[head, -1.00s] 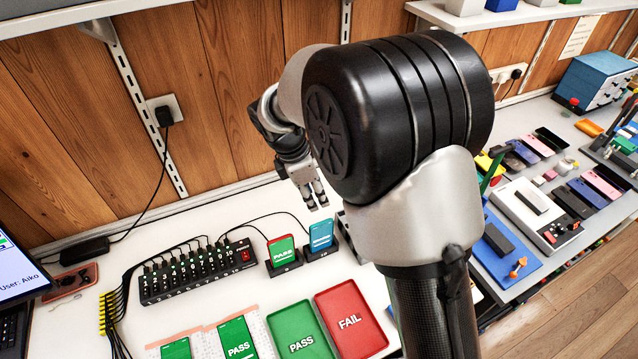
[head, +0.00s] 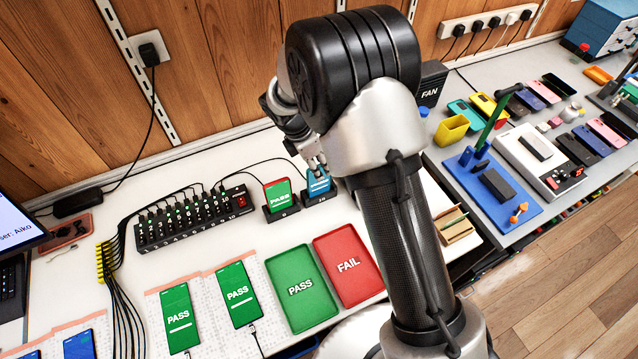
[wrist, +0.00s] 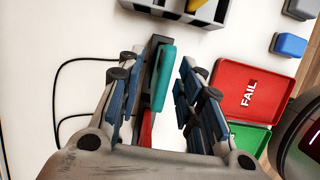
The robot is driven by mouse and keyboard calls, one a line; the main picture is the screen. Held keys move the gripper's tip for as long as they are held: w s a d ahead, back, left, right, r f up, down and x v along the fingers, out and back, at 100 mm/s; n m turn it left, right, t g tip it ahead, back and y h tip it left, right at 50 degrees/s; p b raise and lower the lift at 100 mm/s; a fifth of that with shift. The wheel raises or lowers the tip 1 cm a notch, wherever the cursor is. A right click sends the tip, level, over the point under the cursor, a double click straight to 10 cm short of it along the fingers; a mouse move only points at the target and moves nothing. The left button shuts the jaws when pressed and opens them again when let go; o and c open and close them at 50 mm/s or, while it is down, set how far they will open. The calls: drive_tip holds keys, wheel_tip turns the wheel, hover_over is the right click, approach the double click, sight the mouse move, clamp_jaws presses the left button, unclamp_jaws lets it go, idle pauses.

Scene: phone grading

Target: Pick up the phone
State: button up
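A phone with a blue screen (head: 319,183) stands tilted back in a black charging dock (head: 318,198) in the head view. In the wrist view the phone (wrist: 163,82) is seen nearly edge-on, in a teal case. My gripper (head: 317,165) is at the phone's top edge. In the wrist view my gripper (wrist: 165,72) is open, with the fingers on either side of the phone. A clear gap shows on the right; the left fingers are close to the dock and phone. Whether they touch is hard to tell.
A second phone reading PASS (head: 279,194) stands in a dock just left. A green PASS tray (head: 301,318) and red FAIL tray (head: 358,293) lie in front. A black numbered hub (head: 190,222) with cables is farther left. A wooden holder (head: 455,228) is to the right.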

drive_tip(key=b+x, duration=0.2)
drive_tip(key=x, duration=0.3)
drive_tip(key=shift+s+f, duration=0.1)
drive_tip(key=shift+s, duration=0.05)
clamp_jaws()
idle(0.4)
